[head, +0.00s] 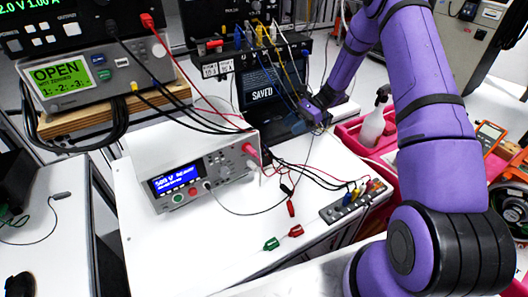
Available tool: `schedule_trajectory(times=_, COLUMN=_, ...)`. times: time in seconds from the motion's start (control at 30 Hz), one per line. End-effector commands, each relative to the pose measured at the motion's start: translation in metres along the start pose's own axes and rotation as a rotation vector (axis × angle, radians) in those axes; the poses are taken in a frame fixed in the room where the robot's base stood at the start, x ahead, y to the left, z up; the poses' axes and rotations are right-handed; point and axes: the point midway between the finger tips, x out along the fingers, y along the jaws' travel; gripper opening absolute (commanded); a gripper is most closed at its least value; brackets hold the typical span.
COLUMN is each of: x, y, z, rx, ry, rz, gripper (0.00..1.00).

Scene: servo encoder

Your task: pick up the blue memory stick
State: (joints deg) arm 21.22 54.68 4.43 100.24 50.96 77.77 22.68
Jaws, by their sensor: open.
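My gripper (308,116) is at the end of my purple arm, low over the right side of the laptop (262,88). It is open. A small blue patch (298,127) shows just below my gripper, beside the laptop. It may be the blue memory stick, but it is too small and too close to the gripper to be sure. I cannot tell whether it touches the fingers or is plugged into the laptop. The laptop screen reads "SAVED".
A grey bench instrument (190,172) with a blue display stands on the white table (160,250). Loose leads cross the table to a terminal strip (352,200). Red and green clips (283,241) lie in front. A pink tray (385,150) holds a spray bottle (374,122).

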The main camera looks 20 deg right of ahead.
Motion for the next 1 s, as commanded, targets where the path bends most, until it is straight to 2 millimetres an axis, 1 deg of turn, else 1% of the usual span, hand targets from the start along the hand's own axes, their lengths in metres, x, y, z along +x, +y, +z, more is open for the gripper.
schedule_trajectory(times=0.03, x=0.001, y=-0.001, z=-0.006, rx=0.011, ry=-0.011, rz=-0.006, gripper=0.41)
schedule_trajectory(times=0.1, x=0.003, y=-0.001, z=-0.01, rx=0.021, ry=-0.02, rz=-0.011, gripper=0.41)
schedule_trajectory(times=0.27, x=0.013, y=-0.002, z=-0.012, rx=0.026, ry=-0.026, rz=-0.012, gripper=0.41)
schedule_trajectory(times=0.5, x=0.047, y=-0.002, z=-0.011, rx=0.027, ry=-0.026, rz=-0.011, gripper=0.41)
schedule_trajectory(times=0.6, x=0.057, y=-0.002, z=-0.011, rx=0.026, ry=-0.025, rz=-0.012, gripper=0.41)
schedule_trajectory(times=0.77, x=0.065, y=-0.002, z=-0.009, rx=0.026, ry=-0.024, rz=-0.012, gripper=0.41)
schedule_trajectory(times=0.87, x=0.076, y=-0.002, z=-0.007, rx=0.027, ry=-0.025, rz=-0.011, gripper=0.41)
schedule_trajectory(times=1.0, x=0.097, y=-0.003, z=-0.005, rx=0.026, ry=-0.025, rz=-0.011, gripper=0.41)
